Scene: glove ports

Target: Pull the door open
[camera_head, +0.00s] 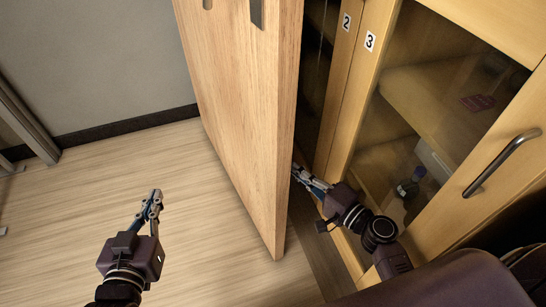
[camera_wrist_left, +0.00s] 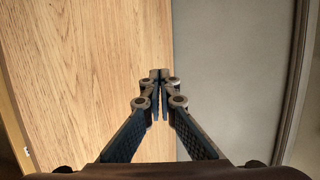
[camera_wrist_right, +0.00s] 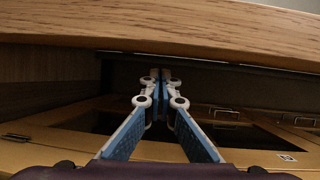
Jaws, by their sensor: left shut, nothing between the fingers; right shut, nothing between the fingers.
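The wooden door (camera_head: 240,110) stands partly open, swung out from the cabinet front. A dark metal plate (camera_head: 257,14) is near its top edge in the head view. My right gripper (camera_head: 297,172) is shut and empty, at the inner side of the door by its free edge; I cannot tell whether it touches. In the right wrist view the door's edge (camera_wrist_right: 160,32) spans the top, beyond the shut fingers (camera_wrist_right: 161,75). My left gripper (camera_head: 154,196) is shut and empty, above the floor in front of the door's outer face. The door (camera_wrist_left: 90,70) fills the left of the left wrist view.
A wooden cabinet (camera_head: 340,90) with number labels and glass panes stands at the right, with a metal handle (camera_head: 502,162) and a small bottle (camera_head: 409,186) behind glass. The floor (camera_head: 60,220) left of the door is clear, up to a grey wall (camera_head: 90,60).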

